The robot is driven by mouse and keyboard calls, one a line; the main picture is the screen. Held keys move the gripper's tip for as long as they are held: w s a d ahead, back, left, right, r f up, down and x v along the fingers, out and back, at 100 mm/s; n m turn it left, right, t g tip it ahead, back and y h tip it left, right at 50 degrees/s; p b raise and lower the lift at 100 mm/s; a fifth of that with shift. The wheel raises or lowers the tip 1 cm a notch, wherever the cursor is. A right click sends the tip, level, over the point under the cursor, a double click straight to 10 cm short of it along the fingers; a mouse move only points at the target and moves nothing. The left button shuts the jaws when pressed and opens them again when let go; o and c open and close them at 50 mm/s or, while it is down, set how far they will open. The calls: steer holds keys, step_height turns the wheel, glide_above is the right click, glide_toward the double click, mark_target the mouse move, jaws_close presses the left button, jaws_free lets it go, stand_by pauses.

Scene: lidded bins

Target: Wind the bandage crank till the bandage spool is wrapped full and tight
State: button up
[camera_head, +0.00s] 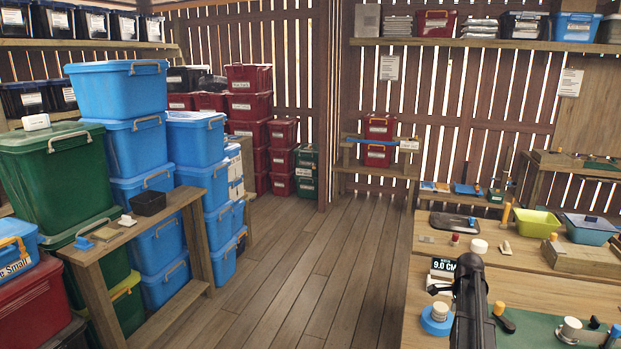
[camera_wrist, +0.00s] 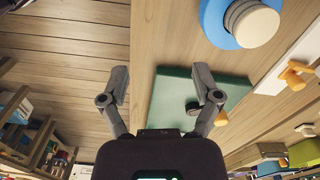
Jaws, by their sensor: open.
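A green board (camera_head: 535,335) lies at the lower right of the workbench. It carries a black crank-like arm with an orange knob (camera_head: 499,309) and a pale cylinder (camera_head: 570,330). A white roll (camera_head: 439,311) stands on a blue round base (camera_head: 436,325) left of my arm. I cannot tell which of these is the bandage spool. In the wrist view my gripper (camera_wrist: 160,85) is open and empty, its fingers spread above the bench and a green board (camera_wrist: 175,112). The white roll (camera_wrist: 255,25) on its blue base is at the upper right there.
A black sign (camera_head: 443,268) reading 9.0 CM stands behind the white roll. A lime bin (camera_head: 536,222) and a teal bin (camera_head: 590,228) stand farther back on the bench. Stacked blue bins (camera_head: 120,90) fill the left side. The wooden floor (camera_head: 310,270) between is clear.

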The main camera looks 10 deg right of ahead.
steer(key=a+f+n+b, duration=0.15)
steer(key=a+n, duration=0.85)
steer(key=a, duration=1.2)
steer(key=s+a+n, duration=0.4)
steer(key=a+n, duration=0.2)
steer(key=a, duration=0.4)
steer(key=s+a+f+n+b, duration=0.1)
steer(key=s+a+n, duration=0.3)
steer(key=a, duration=0.7)
steer(key=shift+f+n, duration=0.25)
steer(key=shift+n, duration=0.65)
steer(key=c, duration=0.3)
steer(key=shift+c, duration=0.2)
steer(key=shift+s+d, duration=0.1)
steer(key=shift+d, duration=0.1)
